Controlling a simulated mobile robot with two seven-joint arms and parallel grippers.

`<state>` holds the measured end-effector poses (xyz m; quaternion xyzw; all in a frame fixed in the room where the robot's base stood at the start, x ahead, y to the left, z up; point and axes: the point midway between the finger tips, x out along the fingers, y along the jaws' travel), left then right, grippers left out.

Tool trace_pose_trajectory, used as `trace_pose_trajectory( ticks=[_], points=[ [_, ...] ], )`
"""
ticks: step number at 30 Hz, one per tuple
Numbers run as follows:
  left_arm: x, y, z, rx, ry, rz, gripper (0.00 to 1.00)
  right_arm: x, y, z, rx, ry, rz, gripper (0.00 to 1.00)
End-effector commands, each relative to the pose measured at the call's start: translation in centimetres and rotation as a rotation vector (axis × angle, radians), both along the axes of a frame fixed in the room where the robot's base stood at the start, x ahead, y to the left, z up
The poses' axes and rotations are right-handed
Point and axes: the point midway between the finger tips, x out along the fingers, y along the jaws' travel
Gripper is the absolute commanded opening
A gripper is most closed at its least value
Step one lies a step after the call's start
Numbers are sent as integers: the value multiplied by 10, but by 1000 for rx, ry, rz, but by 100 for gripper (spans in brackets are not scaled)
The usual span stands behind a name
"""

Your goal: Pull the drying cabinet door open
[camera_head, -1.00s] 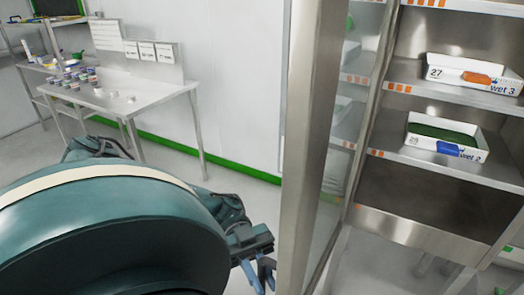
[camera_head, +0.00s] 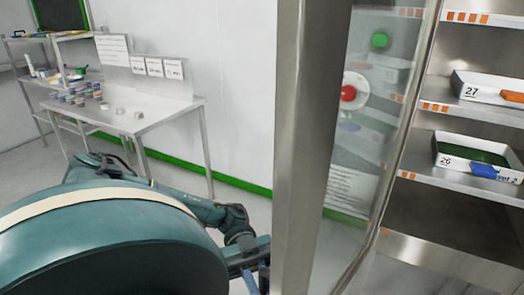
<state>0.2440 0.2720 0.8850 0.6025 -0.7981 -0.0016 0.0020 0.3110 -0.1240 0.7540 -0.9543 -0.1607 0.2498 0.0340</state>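The drying cabinet door (camera_head: 309,150) is a steel-framed glass door standing ajar in the middle of the view, its near edge upright and close to me. Its glass pane (camera_head: 365,170) shows a red button and a green round spot, through it or reflected. The cabinet (camera_head: 410,245) is on the right with its shelves exposed. My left gripper (camera_head: 258,272) is at the lower left side of the door's edge. Its fingertips are partly hidden by the door frame and the picture's bottom edge, so I cannot tell if it grips anything. My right gripper is out of view.
White trays marked 27 (camera_head: 463,91) and 26 (camera_head: 449,162) sit on the cabinet shelves. A steel table (camera_head: 150,115) with small tubs stands at the back left before a white wall (camera_head: 230,90). Grey floor is clear between table and door.

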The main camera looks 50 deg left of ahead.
Motion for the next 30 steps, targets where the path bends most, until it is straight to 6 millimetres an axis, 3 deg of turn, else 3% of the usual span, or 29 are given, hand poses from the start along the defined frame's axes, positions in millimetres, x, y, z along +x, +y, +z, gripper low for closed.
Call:
trace_pose_trajectory(
  ticks=[11, 12, 18, 26, 30],
  points=[
    [0, 1, -1, 5, 1, 2, 0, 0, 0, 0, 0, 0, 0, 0],
    [0, 1, -1, 5, 0, 2, 16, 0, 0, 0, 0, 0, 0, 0],
    [0, 0, -1, 3, 0, 2, 32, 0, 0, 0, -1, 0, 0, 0],
    [1, 2, -1, 2, -1, 2, 32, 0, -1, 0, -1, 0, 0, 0],
    [5, 14, -2, 5, -1, 3, 32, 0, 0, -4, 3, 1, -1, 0]
  ],
)
